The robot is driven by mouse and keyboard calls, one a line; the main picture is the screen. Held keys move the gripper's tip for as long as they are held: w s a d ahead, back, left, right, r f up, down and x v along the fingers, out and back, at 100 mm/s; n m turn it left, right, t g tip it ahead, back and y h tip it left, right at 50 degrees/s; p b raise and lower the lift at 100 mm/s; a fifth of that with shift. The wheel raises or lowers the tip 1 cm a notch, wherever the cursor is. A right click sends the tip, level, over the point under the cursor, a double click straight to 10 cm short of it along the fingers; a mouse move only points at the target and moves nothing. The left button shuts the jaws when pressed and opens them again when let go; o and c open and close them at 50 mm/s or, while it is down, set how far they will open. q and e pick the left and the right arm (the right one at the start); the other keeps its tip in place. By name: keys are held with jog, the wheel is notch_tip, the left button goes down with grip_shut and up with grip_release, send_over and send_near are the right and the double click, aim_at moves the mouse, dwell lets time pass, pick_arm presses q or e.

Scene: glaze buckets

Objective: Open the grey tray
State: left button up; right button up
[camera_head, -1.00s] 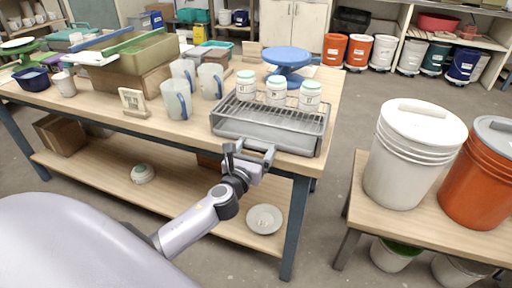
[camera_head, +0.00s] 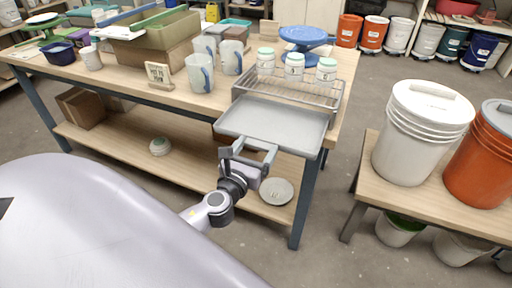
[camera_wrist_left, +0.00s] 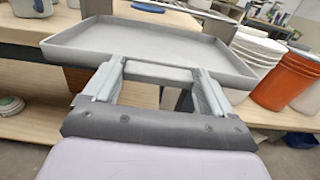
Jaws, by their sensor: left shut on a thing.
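The grey tray (camera_head: 272,122) is a shallow pan, pulled well out from under the wire rack (camera_head: 300,88) toward me, past the table's front edge. Its inside looks empty. My left gripper (camera_head: 249,152) is at the tray's front, shut on its handle. In the left wrist view the tray (camera_wrist_left: 140,42) spreads out ahead, and the gripper (camera_wrist_left: 155,75) has its fingers at the handle bar on the front wall. My right gripper is in neither view.
Several white jars, one of them a jar (camera_head: 294,67), stand on the rack. Clear mugs (camera_head: 199,74) and a small sign (camera_head: 159,74) stand left of it. A white bucket (camera_head: 418,130) and an orange bucket (camera_head: 482,160) stand on a low bench at right.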

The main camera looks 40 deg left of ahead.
pick_arm(q)
jog(key=o, duration=1.3)
jog(key=shift+b+v, duration=0.3)
jog(key=shift+v, duration=3.25)
